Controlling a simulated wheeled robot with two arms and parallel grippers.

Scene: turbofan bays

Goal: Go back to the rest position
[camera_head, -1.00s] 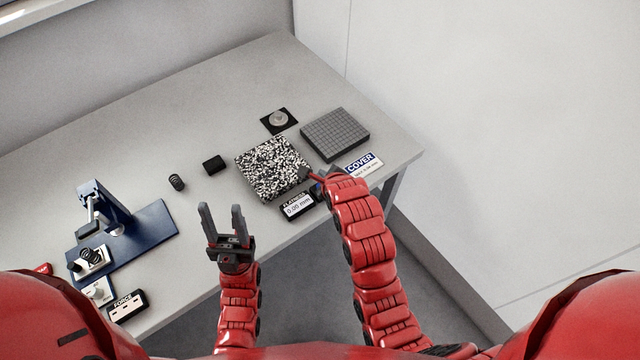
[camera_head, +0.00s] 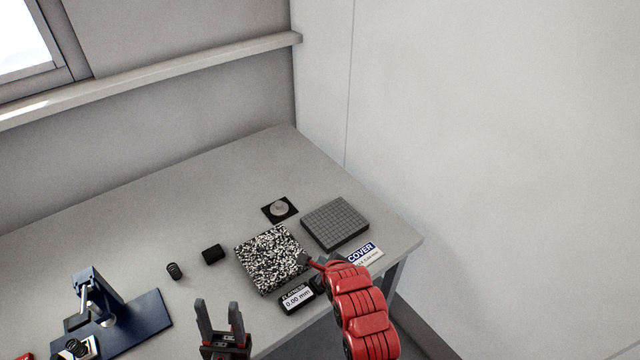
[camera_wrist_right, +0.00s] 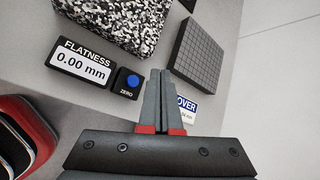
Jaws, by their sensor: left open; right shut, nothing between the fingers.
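My left gripper (camera_head: 220,322) is open and empty, with its two fingers pointing up at the table's front edge in the head view. My right gripper (camera_head: 306,260) is near the right front corner of the speckled block, and its arm hides part of it. In the right wrist view its fingers (camera_wrist_right: 159,82) are closed together with nothing between them. They point toward the gap between the speckled block (camera_wrist_right: 115,22) and the grey grid plate (camera_wrist_right: 204,52). I cannot tell whether the fingers touch the block.
The flatness display (camera_head: 296,299) and blue zero button (camera_wrist_right: 129,81) sit in front of the block. A cover label (camera_head: 364,254) lies right of my right arm.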

